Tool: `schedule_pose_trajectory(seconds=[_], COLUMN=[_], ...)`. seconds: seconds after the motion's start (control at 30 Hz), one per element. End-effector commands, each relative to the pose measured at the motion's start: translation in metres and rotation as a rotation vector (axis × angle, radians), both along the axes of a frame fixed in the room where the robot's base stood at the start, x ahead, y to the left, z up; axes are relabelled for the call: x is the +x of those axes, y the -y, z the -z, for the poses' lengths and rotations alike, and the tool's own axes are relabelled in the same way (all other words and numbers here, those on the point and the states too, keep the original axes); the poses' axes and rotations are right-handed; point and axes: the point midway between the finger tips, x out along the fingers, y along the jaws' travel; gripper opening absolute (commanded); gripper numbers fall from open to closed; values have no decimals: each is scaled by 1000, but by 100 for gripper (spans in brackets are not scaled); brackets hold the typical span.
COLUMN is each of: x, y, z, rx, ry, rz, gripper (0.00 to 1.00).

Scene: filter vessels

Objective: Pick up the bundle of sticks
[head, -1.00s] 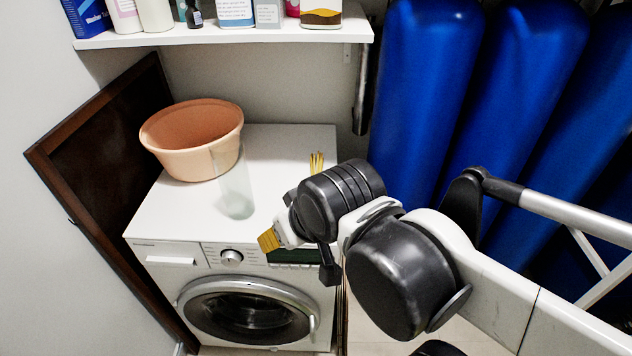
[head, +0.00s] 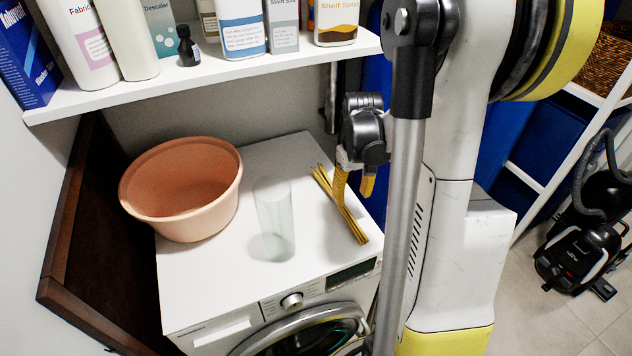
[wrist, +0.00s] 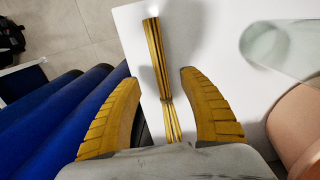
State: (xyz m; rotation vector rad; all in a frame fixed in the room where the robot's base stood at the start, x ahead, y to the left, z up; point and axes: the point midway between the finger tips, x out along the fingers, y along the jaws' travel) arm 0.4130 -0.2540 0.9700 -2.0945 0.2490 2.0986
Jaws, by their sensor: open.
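The bundle of sticks (head: 340,205) is a thin yellow and dark bundle on the right side of the white washing machine top (head: 300,165). In the wrist view the bundle (wrist: 156,60) runs up and away from between my fingers, with its thinner, splayed end nearest me. My gripper (head: 354,187) is open, with yellow fingers, at the bundle in the head view. In the wrist view my gripper (wrist: 160,85) has one finger on each side of the bundle's line, with gaps on both sides. I cannot tell its height above the bundle.
A clear glass (head: 273,218) stands left of the bundle, and an orange basin (head: 185,222) is further left. A shelf (head: 205,62) with bottles hangs above. Blue vessels (wrist: 62,118) stand beside the machine. A black vacuum cleaner (head: 575,255) is on the floor at right.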

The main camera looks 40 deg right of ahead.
Motion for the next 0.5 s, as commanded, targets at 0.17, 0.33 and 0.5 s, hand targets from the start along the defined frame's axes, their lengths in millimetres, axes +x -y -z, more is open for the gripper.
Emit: schedule_pose_trajectory(seconds=[0.17, 0.33, 0.5], x=[1, 1, 2], y=[0, 0, 0], z=[35, 50, 63], rx=[0, 0, -1], ry=[0, 1, 1], rz=[0, 0, 0], gripper=[51, 51, 51])
